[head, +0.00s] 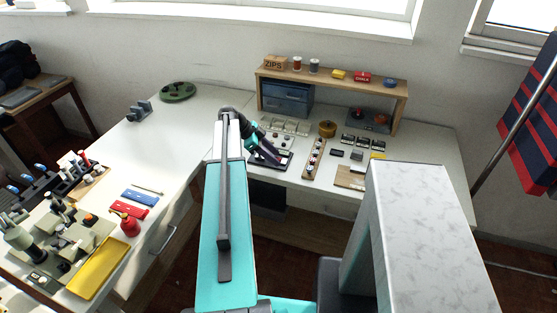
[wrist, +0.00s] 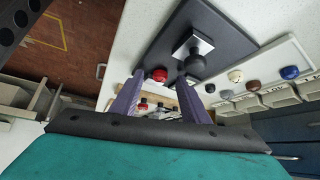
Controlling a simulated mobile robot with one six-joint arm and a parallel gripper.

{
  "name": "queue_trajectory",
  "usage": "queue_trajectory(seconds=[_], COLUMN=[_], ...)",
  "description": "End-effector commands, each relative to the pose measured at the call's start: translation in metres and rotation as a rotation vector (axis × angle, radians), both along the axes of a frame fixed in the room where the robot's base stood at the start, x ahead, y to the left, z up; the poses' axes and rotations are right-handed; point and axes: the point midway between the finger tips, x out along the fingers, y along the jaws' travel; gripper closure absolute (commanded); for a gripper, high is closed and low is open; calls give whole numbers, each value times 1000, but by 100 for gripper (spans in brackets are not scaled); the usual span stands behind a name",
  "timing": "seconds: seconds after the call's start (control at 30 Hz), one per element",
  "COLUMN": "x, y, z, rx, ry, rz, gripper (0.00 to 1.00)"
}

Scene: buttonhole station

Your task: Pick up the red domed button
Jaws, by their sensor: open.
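The red domed button (wrist: 158,74) shows in the wrist view between the tips of my two purple fingers, at the edge of a dark plate (wrist: 215,28). My gripper (wrist: 160,80) is open. The fingers stand on either side of the button in the picture; I cannot tell whether they are level with it or above it. In the head view my gripper (head: 262,158) is low over the dark plate on the back table, and the button cannot be made out there.
The plate carries a metal square and a dark knob (wrist: 195,65). Beside it a pale tray holds cream (wrist: 235,76), brown (wrist: 253,85) and blue (wrist: 289,72) domed buttons. A wooden shelf (head: 335,82) stands behind. A yellow tray (head: 98,268) is on the left table.

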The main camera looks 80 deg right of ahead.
Motion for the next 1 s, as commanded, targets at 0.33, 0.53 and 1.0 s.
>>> queue_trajectory(seconds=[0.33, 0.53, 1.0], x=[-1, -1, -2], y=[0, 0, 0], z=[-2, -2, -2], rx=[0, 0, -1], ry=[0, 0, 0], rz=[0, 0, -1], gripper=[58, 58, 100])
